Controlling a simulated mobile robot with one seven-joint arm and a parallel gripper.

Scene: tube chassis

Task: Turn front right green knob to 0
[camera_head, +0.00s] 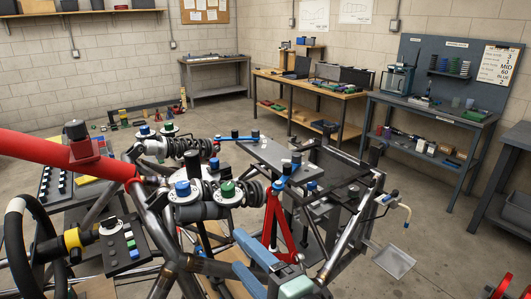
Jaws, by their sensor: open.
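A green knob (228,188) stands on top of the nearer shock absorber (200,212), in the middle of the picture. It sits on a light round dial, whose marks are too small to read. A blue knob (182,187) sits on a similar dial just left of it. A second green knob (168,127) and a second blue knob (144,131) sit on the farther shock absorber (182,148). I cannot make out my gripper in this view, and nothing is seen touching the nearer green knob.
A thick red tube (60,156) crosses the left side. A black steering wheel (17,250) and a switch box (122,243) stand at lower left. Blue bars (255,251) lie below the nearer shock. Workbenches (310,86) line the back walls. Open floor (440,235) shows at right.

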